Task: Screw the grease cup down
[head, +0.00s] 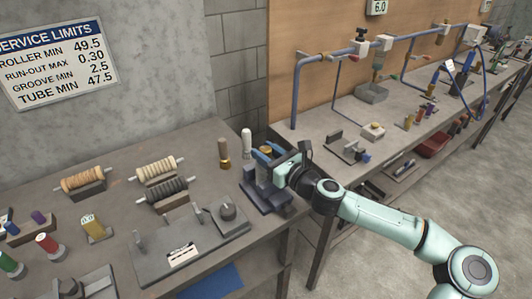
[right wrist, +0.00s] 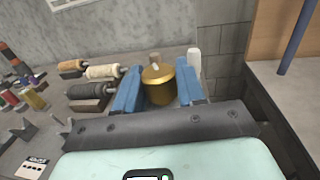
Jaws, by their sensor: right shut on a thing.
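The cup's lower end and any thread are hidden. My left gripper is not in view.
A brown cylinder with a brass foot (head: 223,154) and a white cylinder (head: 246,143) stand close behind the gripper. Several ribbed rollers (head: 157,170) and a grey plate with a knob (head: 190,240) lie to the left. A second bench (head: 330,125) with blue pipework stands behind, right.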

